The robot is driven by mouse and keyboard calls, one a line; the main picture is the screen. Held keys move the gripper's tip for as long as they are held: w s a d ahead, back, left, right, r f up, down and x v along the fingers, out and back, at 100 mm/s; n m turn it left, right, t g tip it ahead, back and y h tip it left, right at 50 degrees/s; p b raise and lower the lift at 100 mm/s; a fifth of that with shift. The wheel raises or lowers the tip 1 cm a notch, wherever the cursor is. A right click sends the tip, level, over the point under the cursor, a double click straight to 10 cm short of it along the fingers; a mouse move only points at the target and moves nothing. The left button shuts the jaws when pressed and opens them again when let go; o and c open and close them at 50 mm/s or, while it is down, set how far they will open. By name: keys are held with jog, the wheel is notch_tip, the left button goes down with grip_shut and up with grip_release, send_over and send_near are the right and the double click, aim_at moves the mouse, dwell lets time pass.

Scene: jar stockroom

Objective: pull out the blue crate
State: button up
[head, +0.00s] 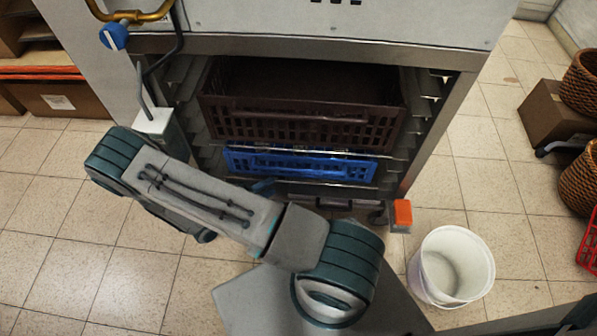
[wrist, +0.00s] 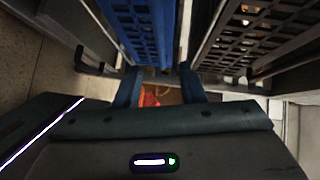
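The blue crate (head: 300,165) sits low in the rack under a larger brown crate (head: 300,128); its slatted front faces me. In the wrist view the blue crate (wrist: 145,28) fills the upper middle, with the brown crate (wrist: 258,38) to its right. My gripper (wrist: 158,76) has its two blue fingers spread apart, with the end of the blue crate showing just past and between the tips. I cannot tell whether they touch it. Nothing is seen held. In the head view my arm covers most of the gripper; a dark blue part (head: 263,187) shows at the crate's lower left.
The rack (head: 440,110) has side rails around both crates. A white bucket (head: 452,266) stands on the floor at right. An orange block (head: 403,212) sits at the rack's lower right corner. A cardboard box (head: 552,115) and wicker baskets (head: 580,85) stand farther right. Tiled floor at left is clear.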

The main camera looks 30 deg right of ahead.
aim_at(299, 169)
jog(key=b+x, duration=0.2)
jog(key=x, duration=1)
jog(key=shift+d+b, duration=0.35)
jog(key=shift+d, duration=0.05)
grip_shut()
